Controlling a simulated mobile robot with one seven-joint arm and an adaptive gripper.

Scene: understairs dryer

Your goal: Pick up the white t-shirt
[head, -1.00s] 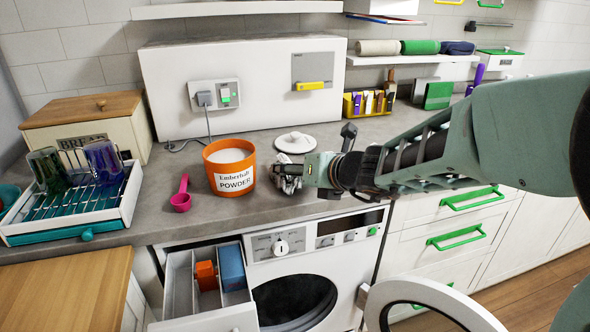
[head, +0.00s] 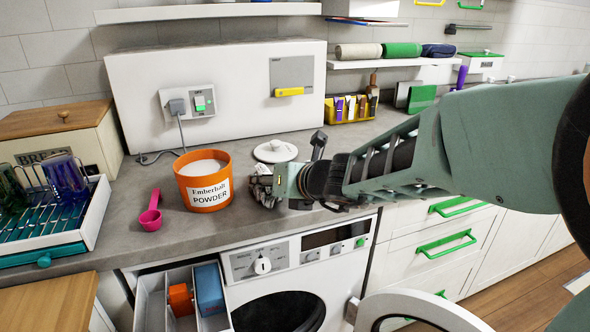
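I cannot make out a white t-shirt with certainty in the head view. A cream rolled cloth (head: 358,51) lies on the wall shelf at the upper right, but I cannot tell what it is. My gripper (head: 262,190) is over the worktop, just right of the orange powder tub (head: 204,181). It points left, far from the shelf. Its fingers are small and dark here, and I cannot tell whether they are open or shut. No cloth shows at them. The washing machine's door (head: 420,305) stands open; its drum (head: 280,312) looks dark, with its contents not visible.
A white lid (head: 275,151) lies behind my gripper. A pink scoop (head: 151,214) and dish rack (head: 60,238) are to the left. The detergent drawer (head: 150,303) is pulled out below. Green and navy rolls (head: 402,50) share the shelf.

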